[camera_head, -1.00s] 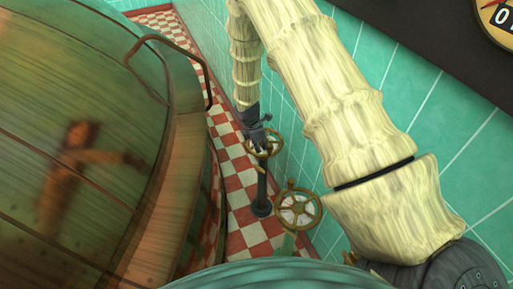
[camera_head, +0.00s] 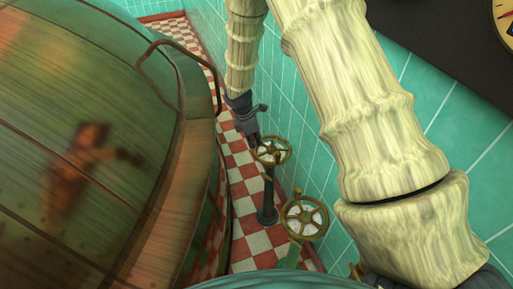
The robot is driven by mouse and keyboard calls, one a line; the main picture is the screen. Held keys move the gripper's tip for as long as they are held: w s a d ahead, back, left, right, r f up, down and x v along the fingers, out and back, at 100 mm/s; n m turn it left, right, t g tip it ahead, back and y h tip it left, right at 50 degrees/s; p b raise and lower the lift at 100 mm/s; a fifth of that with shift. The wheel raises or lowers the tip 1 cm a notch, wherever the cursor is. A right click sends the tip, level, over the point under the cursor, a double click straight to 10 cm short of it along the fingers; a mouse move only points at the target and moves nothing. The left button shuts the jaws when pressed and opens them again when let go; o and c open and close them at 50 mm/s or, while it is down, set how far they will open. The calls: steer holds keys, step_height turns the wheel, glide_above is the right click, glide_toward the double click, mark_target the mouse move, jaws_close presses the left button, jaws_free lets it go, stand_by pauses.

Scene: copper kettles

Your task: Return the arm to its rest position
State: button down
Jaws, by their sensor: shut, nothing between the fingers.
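My gripper (camera_head: 254,138) is dark grey and hangs at the end of my pale, bone-like arm (camera_head: 345,100). It points down, close above and behind the rim of a brass handwheel (camera_head: 272,151) on a dark post. The gripper is shut and holds nothing. Whether its tips touch the wheel, I cannot tell, as they are small and partly overlapped by it. My arm rises out of the top of the picture and comes back down at the right.
A large copper kettle (camera_head: 90,150) with a curved handle (camera_head: 150,50) fills the left. A second brass handwheel (camera_head: 304,217) is nearer, in front of the tiled wall (camera_head: 300,110). The red and white checked floor (camera_head: 245,205) shows in a narrow gap between kettle and wall.

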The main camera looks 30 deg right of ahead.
steer(key=shift+a+r, duration=0.15)
steer(key=shift+r, duration=0.5)
steer(key=s+a+f+m+y, duration=0.2)
steer(key=s+a+f+m, duration=0.2)
steer(key=s+f, duration=0.6)
steer(key=s+a+f+m+y, duration=0.1)
steer(key=s+a+f+m, duration=0.3)
steer(key=s+f, duration=0.55)
steer(key=s+m, duration=0.9)
steer(key=s, duration=1.2)
steer(key=shift+a+f, duration=0.25)
steer(key=shift+f, duration=0.1)
steer(key=shift+s, duration=0.1)
